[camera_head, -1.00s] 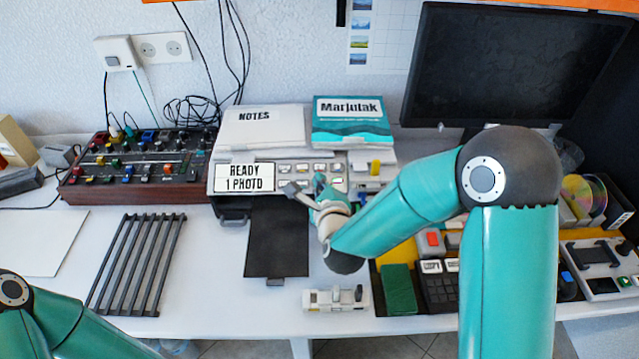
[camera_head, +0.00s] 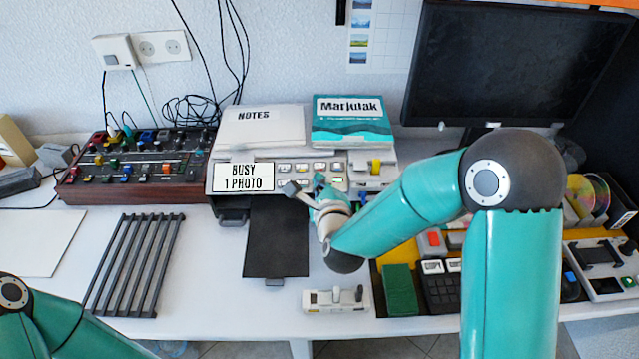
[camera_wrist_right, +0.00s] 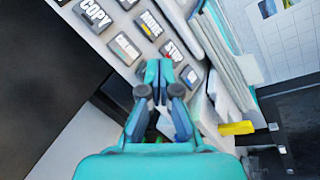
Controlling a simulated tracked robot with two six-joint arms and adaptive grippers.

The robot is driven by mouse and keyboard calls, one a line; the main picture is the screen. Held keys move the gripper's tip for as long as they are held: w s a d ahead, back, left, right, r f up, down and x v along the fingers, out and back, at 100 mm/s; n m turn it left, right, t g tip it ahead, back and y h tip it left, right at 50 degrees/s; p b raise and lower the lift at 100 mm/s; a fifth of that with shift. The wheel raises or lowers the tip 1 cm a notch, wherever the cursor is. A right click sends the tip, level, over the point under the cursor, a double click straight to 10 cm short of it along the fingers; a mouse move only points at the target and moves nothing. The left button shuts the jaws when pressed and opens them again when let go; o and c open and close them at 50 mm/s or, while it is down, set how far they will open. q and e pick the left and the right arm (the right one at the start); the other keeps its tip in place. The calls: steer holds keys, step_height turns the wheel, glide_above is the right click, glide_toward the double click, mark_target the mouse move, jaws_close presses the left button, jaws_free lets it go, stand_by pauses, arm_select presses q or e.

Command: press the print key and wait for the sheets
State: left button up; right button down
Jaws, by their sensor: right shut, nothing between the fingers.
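The printer (camera_head: 218,172) stands at the back middle of the desk. Its display (camera_head: 243,177) reads "BUSY 1 PHOTO". Its row of keys (camera_head: 308,168) is right of the display. In the right wrist view the labels COPY (camera_wrist_right: 95,15), MORE (camera_wrist_right: 150,26) and STOP (camera_wrist_right: 173,52) can be read. My right gripper (camera_head: 303,187) is at the printer's front by the keys, shut and empty. In the right wrist view its fingertips (camera_wrist_right: 160,72) are over the key panel and hide part of it; contact cannot be told. The dark output tray (camera_head: 276,235) is bare. My left gripper is out of view.
A notes stack (camera_head: 262,125) and a teal pack (camera_head: 350,120) lie on the printer. A mixer (camera_head: 140,165) and a dark rack (camera_head: 135,265) are left. A small hole punch (camera_head: 335,300) and green pad (camera_head: 399,290) are in front right. A monitor (camera_head: 515,65) stands behind.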

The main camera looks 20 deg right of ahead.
stand_by(0.4)
steer(key=shift+s+a+r, duration=0.1)
steer(key=shift+s+r, duration=0.3)
steer(key=shift+r, duration=0.25)
steer(key=shift+r, duration=0.1)
